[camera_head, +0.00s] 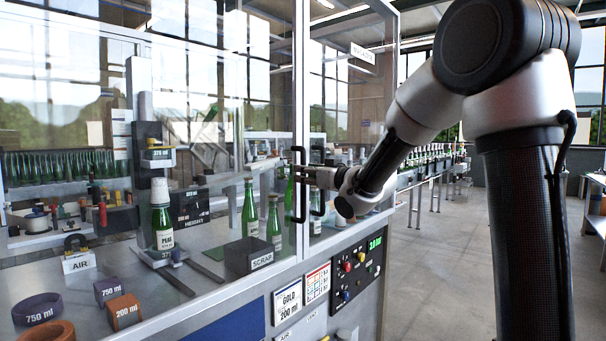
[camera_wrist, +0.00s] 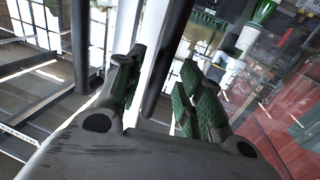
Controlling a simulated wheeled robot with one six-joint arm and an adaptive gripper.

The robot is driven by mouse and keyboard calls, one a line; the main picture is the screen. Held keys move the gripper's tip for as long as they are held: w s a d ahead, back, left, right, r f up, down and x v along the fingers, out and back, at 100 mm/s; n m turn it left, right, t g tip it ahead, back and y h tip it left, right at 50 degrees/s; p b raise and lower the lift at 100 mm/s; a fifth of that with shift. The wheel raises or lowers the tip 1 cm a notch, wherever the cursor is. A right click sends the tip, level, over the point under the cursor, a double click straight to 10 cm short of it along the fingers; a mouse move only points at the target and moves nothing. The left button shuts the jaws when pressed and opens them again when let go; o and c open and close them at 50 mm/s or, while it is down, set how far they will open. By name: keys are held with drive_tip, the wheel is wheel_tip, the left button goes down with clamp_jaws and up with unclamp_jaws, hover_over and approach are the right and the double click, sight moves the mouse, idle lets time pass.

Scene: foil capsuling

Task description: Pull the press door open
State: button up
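The press door (camera_head: 225,130) is a tall glazed panel with a pale metal frame on the front of the press. Two upright black handles, the left one (camera_head: 294,185) and the right one (camera_head: 317,198), stand side by side at the frame post. My gripper (camera_head: 304,174) reaches in from the right at handle height. In the wrist view, my gripper's fingers (camera_wrist: 158,85) are apart. A dark upright bar (camera_wrist: 168,50) and the pale post lie between them, with gaps to both fingers. Another dark bar (camera_wrist: 80,45) passes outside the left finger. Contact is not visible.
Behind the glass stand green bottles (camera_head: 250,208) and a black SCRAP bin (camera_head: 248,257). A control panel (camera_head: 357,268) with buttons is below the handles. Coloured rings (camera_head: 38,310) lie on the front ledge.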

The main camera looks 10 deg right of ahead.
drive_tip(key=shift+x, duration=1.2)
drive_tip(key=shift+c, duration=0.3)
clamp_jaws()
drive_tip(key=shift+s+d, duration=0.1)
